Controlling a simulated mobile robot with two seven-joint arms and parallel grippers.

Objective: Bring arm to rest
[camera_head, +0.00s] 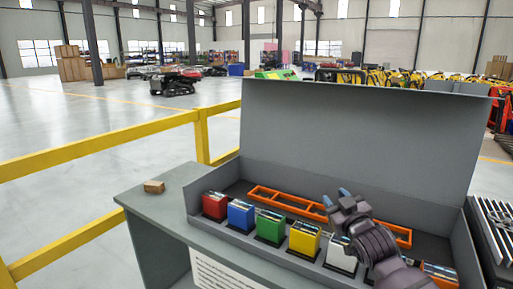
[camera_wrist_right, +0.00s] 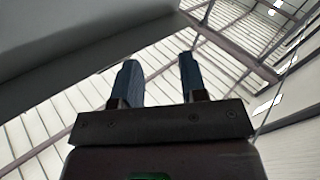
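My right gripper (camera_head: 341,197) is above the grey workbench bin, in front of the tall back panel. In the right wrist view its two blue-grey fingers (camera_wrist_right: 158,80) stand apart with nothing between them, and the camera looks up toward the roof. My right arm comes in from the lower right and covers part of the row of boxes. My left gripper does not show in either view.
Red (camera_head: 215,205), blue (camera_head: 241,214), green (camera_head: 270,226), yellow (camera_head: 304,238) and white (camera_head: 341,252) boxes stand in a row. An orange frame (camera_head: 290,201) lies behind them. A small brown block (camera_head: 154,187) is on the bench's left. A yellow railing (camera_head: 100,150) stands left.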

